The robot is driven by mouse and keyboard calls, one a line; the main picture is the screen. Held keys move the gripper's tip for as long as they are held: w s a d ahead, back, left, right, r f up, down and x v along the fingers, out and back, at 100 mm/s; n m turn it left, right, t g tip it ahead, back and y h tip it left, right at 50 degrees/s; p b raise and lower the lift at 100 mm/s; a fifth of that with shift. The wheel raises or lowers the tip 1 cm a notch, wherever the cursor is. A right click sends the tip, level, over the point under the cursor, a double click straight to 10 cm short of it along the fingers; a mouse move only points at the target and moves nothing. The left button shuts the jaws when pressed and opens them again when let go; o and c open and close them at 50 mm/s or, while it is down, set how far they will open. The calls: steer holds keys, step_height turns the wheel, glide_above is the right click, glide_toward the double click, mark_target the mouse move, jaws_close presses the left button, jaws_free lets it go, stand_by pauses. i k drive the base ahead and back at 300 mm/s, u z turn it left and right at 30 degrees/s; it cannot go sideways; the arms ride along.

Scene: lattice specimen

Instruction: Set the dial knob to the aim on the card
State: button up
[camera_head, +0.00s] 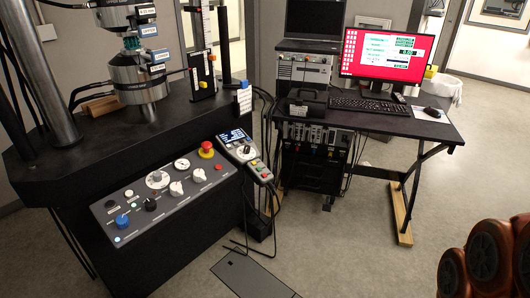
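A sloped grey control panel (165,192) on the front of the black test machine carries several knobs. They include a blue knob (121,220), a black knob (151,204), a white-faced round dial (157,179) and two pale knobs, one in the middle (176,188) and one further right (199,175). I cannot tell which of these is the dial knob, and their pointer settings are too small to read. I cannot make out a card showing an aim. My gripper is not in view; nothing touches the panel.
A red stop button (206,150) sits at the panel's upper right. A handheld controller (247,153) is beside it. A desk (415,124) with a monitor (387,50) stands right of the machine. Cables hang between them. Open floor (350,235) lies in front.

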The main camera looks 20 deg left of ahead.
mark_target(247, 148)
steer(key=u, duration=0.65)
steer(key=i, duration=0.55)
steer(key=u, duration=0.95)
steer(key=i, duration=0.65)
steer(key=u, duration=0.1)
